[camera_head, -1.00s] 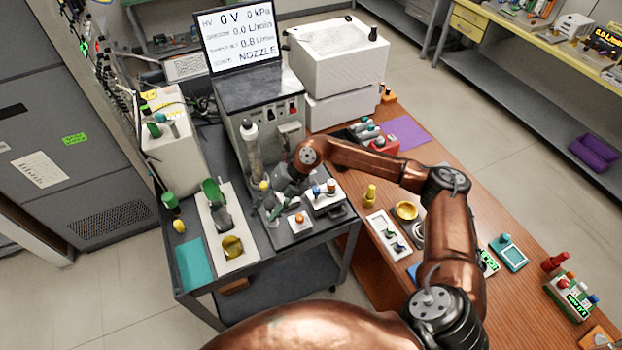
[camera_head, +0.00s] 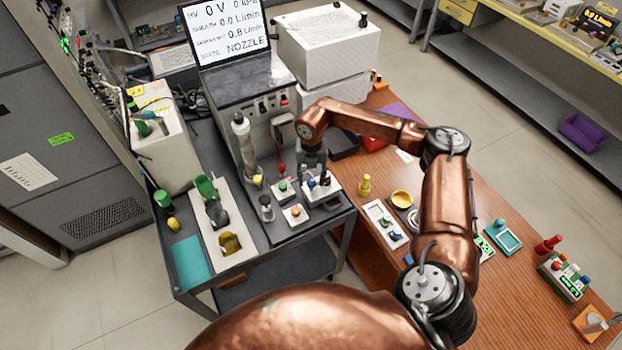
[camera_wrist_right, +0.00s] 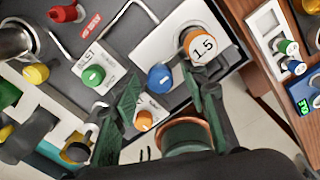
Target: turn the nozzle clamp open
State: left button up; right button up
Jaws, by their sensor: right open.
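The nozzle column (camera_head: 246,150) is a pale upright cylinder in front of the grey instrument cabinet. A yellow knob (camera_head: 258,181) sits by its foot and also shows at the left of the right wrist view (camera_wrist_right: 36,73); I cannot tell whether it is the nozzle clamp. My right gripper (camera_head: 314,174) is right of the column, above a white block with knobs (camera_head: 331,190). In the right wrist view its open fingers (camera_wrist_right: 162,88) are on either side of a blue knob (camera_wrist_right: 160,77), apparently above it. My left gripper is out of view.
A green knob (camera_wrist_right: 93,75), an orange knob (camera_wrist_right: 144,120) and a round dial marked 1.5 (camera_wrist_right: 203,48) are close to the fingers. The screen (camera_head: 225,35) reads NOZZLE. A wooden bench (camera_head: 370,290) with small devices lies to the right.

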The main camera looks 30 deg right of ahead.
jog(key=shift+f, duration=0.2)
grip_shut()
dwell(0.4)
